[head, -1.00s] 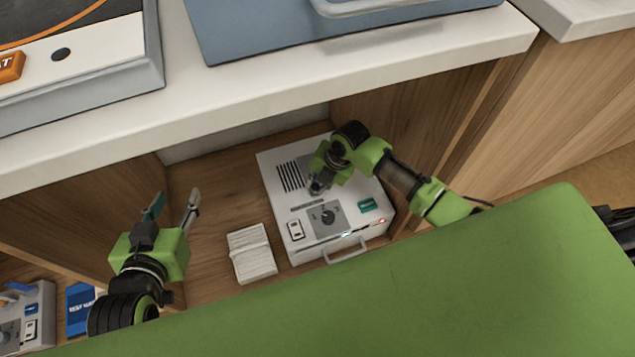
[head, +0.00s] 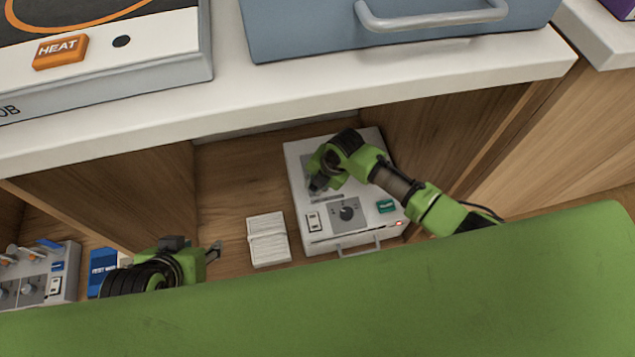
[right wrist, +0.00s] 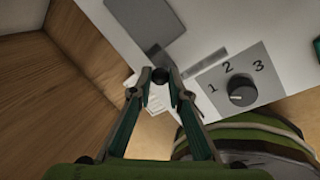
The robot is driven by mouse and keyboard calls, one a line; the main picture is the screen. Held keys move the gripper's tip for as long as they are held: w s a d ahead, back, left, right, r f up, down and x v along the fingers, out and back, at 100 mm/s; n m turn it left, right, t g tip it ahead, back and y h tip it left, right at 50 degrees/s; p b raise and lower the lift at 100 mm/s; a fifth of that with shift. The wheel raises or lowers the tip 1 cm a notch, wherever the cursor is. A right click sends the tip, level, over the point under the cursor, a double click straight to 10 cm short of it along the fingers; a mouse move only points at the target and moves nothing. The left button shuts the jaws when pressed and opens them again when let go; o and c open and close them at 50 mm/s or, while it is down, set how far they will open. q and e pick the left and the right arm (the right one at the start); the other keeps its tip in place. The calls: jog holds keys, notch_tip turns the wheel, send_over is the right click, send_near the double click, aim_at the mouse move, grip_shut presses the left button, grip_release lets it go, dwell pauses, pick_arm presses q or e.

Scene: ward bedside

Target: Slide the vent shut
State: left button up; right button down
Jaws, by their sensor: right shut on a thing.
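A white box-shaped unit (head: 335,222) stands in the open bay under the counter. In the head view a grey vent plate (head: 308,162) lies on its top, partly behind my right gripper (head: 318,186); no dark slots show there. The plate also shows in the right wrist view (right wrist: 136,22). In that view my right gripper (right wrist: 160,84) has its fingertips around a small dark knob (right wrist: 160,74) near a darker strip. My left gripper (head: 214,250) is low at the left, away from the unit, seen side-on and partly hidden, so its opening is unclear.
A dial (head: 347,213) marked 1, 2, 3, a white rocker switch (head: 313,221) and a green label (head: 386,206) are on the unit. A white folded cloth (head: 268,240) lies left of it. Wooden bay walls (head: 422,122) and the counter edge (head: 300,108) enclose the space.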

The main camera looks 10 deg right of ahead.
jog(key=c, duration=1.9)
grip_release()
jog(key=shift+a, duration=0.35)
jog(key=shift+d, duration=0.1)
jog(key=shift+d+r, duration=0.15)
jog(key=shift+r, duration=0.3)
jog(key=v, duration=1.1)
jog(key=shift+s, duration=0.1)
